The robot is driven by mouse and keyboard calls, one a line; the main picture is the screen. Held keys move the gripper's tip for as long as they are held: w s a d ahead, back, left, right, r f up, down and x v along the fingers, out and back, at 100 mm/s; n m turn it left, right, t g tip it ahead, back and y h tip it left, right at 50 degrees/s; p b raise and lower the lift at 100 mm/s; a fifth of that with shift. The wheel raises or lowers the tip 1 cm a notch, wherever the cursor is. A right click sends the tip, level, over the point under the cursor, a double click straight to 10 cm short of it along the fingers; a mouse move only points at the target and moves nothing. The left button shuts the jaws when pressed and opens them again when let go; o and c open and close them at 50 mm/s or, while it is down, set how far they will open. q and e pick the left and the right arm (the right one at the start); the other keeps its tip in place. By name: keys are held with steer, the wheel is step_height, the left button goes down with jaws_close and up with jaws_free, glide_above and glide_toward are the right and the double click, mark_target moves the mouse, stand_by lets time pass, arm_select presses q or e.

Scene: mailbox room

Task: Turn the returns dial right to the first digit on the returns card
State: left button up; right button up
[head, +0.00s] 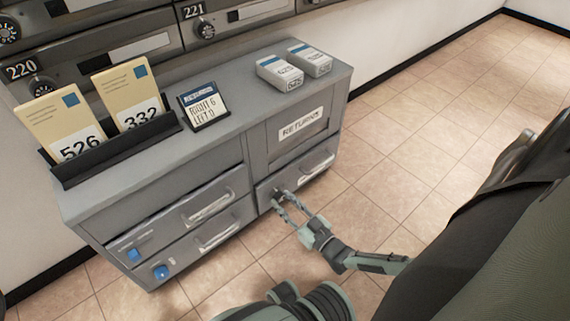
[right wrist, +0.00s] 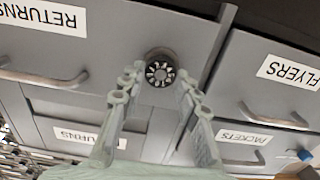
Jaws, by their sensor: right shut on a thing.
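The returns dial (right wrist: 160,73) is a small round dark knob with pale marks on its face, on the grey cabinet front. In the head view the dial (head: 278,191) is small and partly hidden by my fingers. My right gripper (right wrist: 160,79) has its fingertips on either side of the dial and is shut on it; it also shows in the head view (head: 283,204). The returns card (head: 206,106) stands on the cabinet top, has a blue header and seems to read "RIGHT 6 LEFT 0". The dial's digits are too small to read. My left gripper is out of view.
The grey cabinet (head: 150,182) has drawers with bar handles, including a returns drawer (right wrist: 40,62). On top are a black holder (head: 115,150) with envelopes marked 526 and 332, and two white boxes (head: 280,73). Tiled floor (head: 440,130) to the right is clear.

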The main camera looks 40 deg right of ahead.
steer(key=m, duration=1.2)
steer(key=shift+d+f, duration=0.1)
stand_by(0.4)
steer(key=o, duration=1.2)
steer(key=shift+c, duration=0.2)
steer(key=shift+s, duration=0.1)
steer(key=s+d, duration=0.1)
steer(key=s, duration=1.1)
